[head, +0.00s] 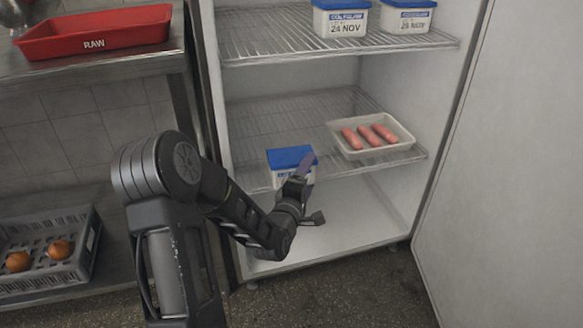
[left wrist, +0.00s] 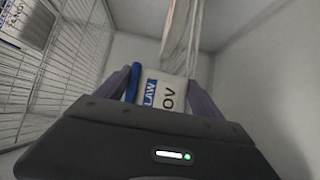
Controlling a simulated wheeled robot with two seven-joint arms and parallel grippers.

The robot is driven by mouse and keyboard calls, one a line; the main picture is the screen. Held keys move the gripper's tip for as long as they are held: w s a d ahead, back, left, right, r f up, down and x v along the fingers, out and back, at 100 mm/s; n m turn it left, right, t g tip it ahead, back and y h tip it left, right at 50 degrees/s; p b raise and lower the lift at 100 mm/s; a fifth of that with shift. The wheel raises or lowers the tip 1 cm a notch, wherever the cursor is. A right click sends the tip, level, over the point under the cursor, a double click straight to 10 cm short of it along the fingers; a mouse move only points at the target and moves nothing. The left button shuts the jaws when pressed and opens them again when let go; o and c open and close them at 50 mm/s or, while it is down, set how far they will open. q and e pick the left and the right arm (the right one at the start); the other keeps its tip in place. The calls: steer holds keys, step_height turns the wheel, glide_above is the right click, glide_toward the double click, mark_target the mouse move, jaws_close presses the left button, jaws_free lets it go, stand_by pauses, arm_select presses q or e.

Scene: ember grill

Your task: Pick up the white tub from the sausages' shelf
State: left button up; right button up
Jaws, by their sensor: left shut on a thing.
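A white tub with a blue lid (head: 292,158) is at the front left of the fridge's middle shelf (head: 250,120). A white tray (head: 345,153) with sausages (head: 368,136) is on the same shelf to its right. My left gripper (head: 306,172) is at the tub's front. In the left wrist view the tub (left wrist: 165,92) sits between the two fingers (left wrist: 163,88), its label partly readable, and the fingers are shut on it. I cannot tell whether the tub touches the shelf. My right gripper is not in view.
Two more white tubs with blue lids (head: 341,18) (head: 408,16) stand on the upper shelf (head: 270,40). The fridge door (head: 510,160) is open at the right. A red RAW tray (head: 95,32) and a grey crate (head: 75,272) are at the left.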

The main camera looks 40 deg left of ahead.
arm_select(q)
steer(key=shift+r, duration=0.1)
steer(key=c, duration=1.3)
step_height(320, 180, up, 10)
steer(key=p, duration=0.4)
